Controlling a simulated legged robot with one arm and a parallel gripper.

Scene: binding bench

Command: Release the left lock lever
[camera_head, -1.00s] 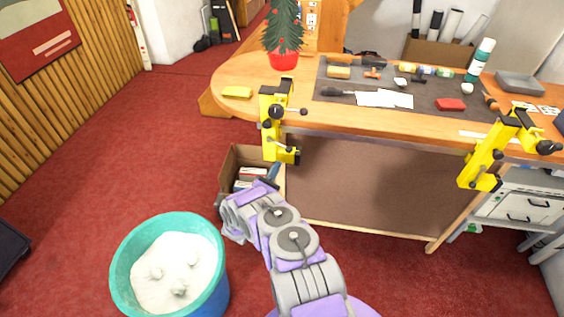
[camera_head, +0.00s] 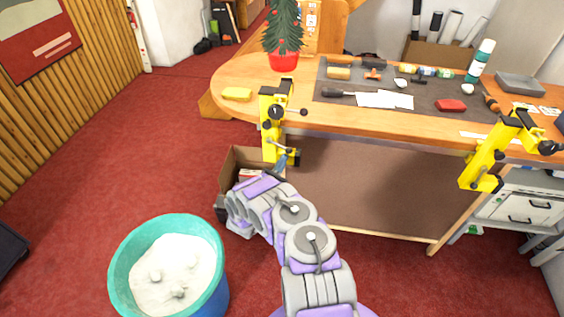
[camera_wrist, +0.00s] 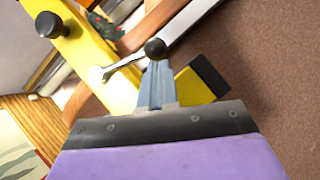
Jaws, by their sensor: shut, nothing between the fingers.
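The left yellow clamp (camera_head: 271,130) is fixed upright on the front edge of the bench, and it fills the upper left of the wrist view (camera_wrist: 92,62). A metal lever (camera_wrist: 125,63) with a dark ball knob (camera_wrist: 155,48) crosses the clamp in the wrist view. My gripper (camera_wrist: 158,68) is shut and empty, its blue-grey fingertips right at the ball knob. Whether they touch it I cannot tell. In the head view my gripper (camera_head: 281,163) is at the clamp's lower end, below the bench top.
A second yellow clamp (camera_head: 489,153) is on the bench's right side. The wooden bench (camera_head: 240,75) carries tools, papers and a small tree in a red pot (camera_head: 284,59). A cardboard box (camera_head: 228,165) stands under the left clamp. A teal bin (camera_head: 120,262) stands on the floor at left.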

